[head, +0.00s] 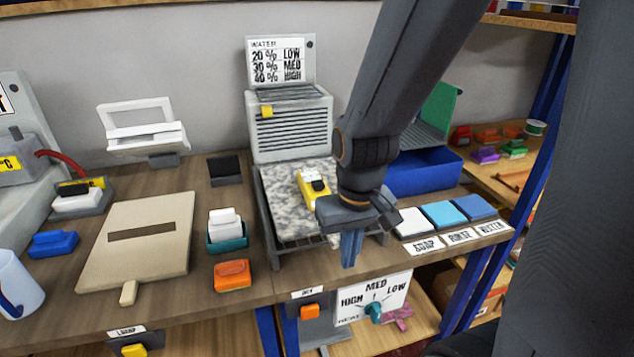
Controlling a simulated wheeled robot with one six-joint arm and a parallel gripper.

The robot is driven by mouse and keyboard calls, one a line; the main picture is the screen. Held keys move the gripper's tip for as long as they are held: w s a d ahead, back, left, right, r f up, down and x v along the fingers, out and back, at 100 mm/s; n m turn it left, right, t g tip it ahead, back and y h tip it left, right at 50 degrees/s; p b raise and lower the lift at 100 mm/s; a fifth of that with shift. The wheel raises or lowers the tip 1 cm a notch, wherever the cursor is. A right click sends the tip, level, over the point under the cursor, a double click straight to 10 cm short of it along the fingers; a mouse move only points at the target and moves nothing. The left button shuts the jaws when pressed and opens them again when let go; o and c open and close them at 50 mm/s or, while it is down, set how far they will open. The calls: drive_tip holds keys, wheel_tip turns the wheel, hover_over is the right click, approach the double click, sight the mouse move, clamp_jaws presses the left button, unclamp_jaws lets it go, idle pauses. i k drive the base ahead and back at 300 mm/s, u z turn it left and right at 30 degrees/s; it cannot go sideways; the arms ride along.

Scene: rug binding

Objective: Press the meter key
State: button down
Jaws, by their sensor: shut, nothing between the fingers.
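A yellow meter (312,192) with a black and white top lies on a grey mottled rug piece (283,202) in the rack at the centre. Its right side is close to my arm in the picture, and I cannot make out its key clearly. My gripper (350,262) points down with its blue fingers shut and empty. In the picture it is to the right of and below the meter, over the front right of the rack (278,255). I cannot tell its exact height.
A louvred grey unit (290,125) with a WATER sign (280,61) stands behind the rack. A blue bin (425,172) and labelled pads (443,215) are at right. A beige board (140,245), a teal tray (227,240) and an orange block (232,276) are at left.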

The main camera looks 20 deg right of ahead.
sight(318, 185)
drive_tip(key=z, duration=1.7)
drive_tip(key=k, duration=0.85)
drive_tip(key=u, duration=1.6)
drive_tip(key=i, duration=0.5)
drive_tip(key=u, duration=0.05)
